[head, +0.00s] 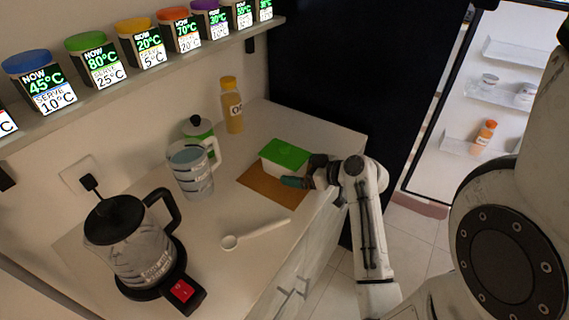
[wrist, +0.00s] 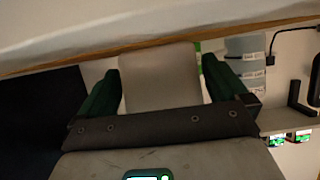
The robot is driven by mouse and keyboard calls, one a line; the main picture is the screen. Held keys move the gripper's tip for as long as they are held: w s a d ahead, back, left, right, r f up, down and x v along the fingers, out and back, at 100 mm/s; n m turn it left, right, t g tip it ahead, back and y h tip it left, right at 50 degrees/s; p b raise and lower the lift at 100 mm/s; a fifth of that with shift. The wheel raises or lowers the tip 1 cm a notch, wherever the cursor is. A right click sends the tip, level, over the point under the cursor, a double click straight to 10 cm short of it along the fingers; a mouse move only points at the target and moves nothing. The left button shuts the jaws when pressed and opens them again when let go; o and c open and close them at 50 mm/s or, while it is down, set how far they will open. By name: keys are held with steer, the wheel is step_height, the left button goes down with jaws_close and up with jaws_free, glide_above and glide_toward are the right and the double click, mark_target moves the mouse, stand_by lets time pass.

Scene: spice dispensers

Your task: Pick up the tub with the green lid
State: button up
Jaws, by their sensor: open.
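The tub with the green lid (head: 286,153) stands upright on a brown board on the counter in the head view. Its body is pale. My gripper (head: 296,181) is at the tub's near right side, low by the board; one teal finger shows and the other is hidden. In the wrist view, which looks upside down, the tub's pale wall (wrist: 160,78) lies between the two dark green fingers of my open gripper (wrist: 163,85). Whether the fingers touch the tub I cannot tell.
The brown board (head: 262,188) lies near the counter edge. A measuring jug (head: 190,172), a green bottle (head: 201,134), a yellow bottle (head: 232,106), a white spoon (head: 255,234) and a kettle (head: 138,255) stand or lie around. Labelled dispensers (head: 96,62) line the shelf.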

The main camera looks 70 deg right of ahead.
steer(key=shift+x, duration=0.9)
steer(key=c, duration=0.9)
steer(key=shift+c, duration=0.6)
steer(key=shift+r, duration=0.25)
